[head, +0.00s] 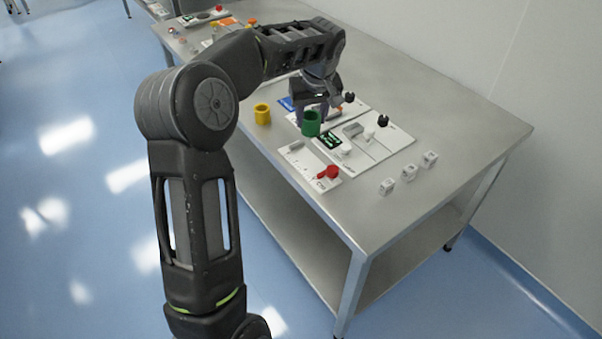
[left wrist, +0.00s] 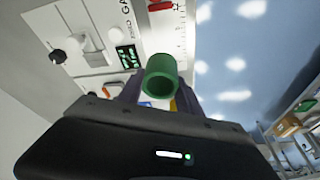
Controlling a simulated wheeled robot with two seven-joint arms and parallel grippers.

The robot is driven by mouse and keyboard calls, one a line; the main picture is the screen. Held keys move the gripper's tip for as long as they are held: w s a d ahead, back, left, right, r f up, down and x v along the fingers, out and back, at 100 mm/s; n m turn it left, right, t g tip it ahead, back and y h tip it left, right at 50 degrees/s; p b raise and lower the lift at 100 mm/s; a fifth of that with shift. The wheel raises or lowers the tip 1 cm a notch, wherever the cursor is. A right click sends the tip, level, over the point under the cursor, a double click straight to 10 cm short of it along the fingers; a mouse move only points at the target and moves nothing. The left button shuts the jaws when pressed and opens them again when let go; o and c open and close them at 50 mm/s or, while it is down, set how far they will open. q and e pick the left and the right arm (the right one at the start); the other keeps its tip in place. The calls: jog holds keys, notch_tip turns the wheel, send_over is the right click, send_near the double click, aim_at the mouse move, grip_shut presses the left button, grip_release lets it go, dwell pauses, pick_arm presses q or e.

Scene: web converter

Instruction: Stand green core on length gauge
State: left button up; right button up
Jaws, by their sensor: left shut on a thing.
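The green core (head: 311,124) is a short hollow tube. My left gripper (head: 316,106) is shut on it and holds it over the near left part of the table equipment. In the left wrist view the green core (left wrist: 160,76) sits between my fingers, its open end facing the camera. The length gauge (head: 301,163) seems to be the white plate with a red knob (head: 328,172), just nearer than the core. Its scale also shows in the left wrist view (left wrist: 181,35). The core appears apart from the plate; its lower edge is hard to judge. My right gripper is out of view.
A yellow ring (head: 262,114) stands left of the core. Beside the gauge is a white panel (head: 372,150) with a green display (head: 329,140) and knobs. Several small white blocks (head: 408,172) stand at the right.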

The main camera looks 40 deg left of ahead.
aim_at(313, 127)
pick_arm(q)
jog(key=shift+s+d+x, duration=0.1)
jog(key=shift+d+x, duration=0.05)
jog(key=shift+x, duration=0.7)
jog(key=shift+s+d+x, duration=0.1)
jog(key=shift+s+x, duration=0.05)
jog(key=shift+x, duration=0.65)
jog(key=shift+s+d+x, duration=0.1)
jog(key=shift+d+x, duration=0.05)
jog(key=shift+x, duration=0.7)
jog(key=shift+f, duration=0.15)
jog(key=shift+f+p, duration=0.45)
jog(key=shift+f, duration=2.05)
jog(key=shift+f+b, duration=0.2)
jog(key=shift+b, duration=0.1)
jog(key=o, duration=1.3)
jog(key=shift+r, duration=0.1)
jog(key=shift+o, duration=0.2)
jog(key=shift+r, duration=0.1)
jog(key=v, duration=1.2)
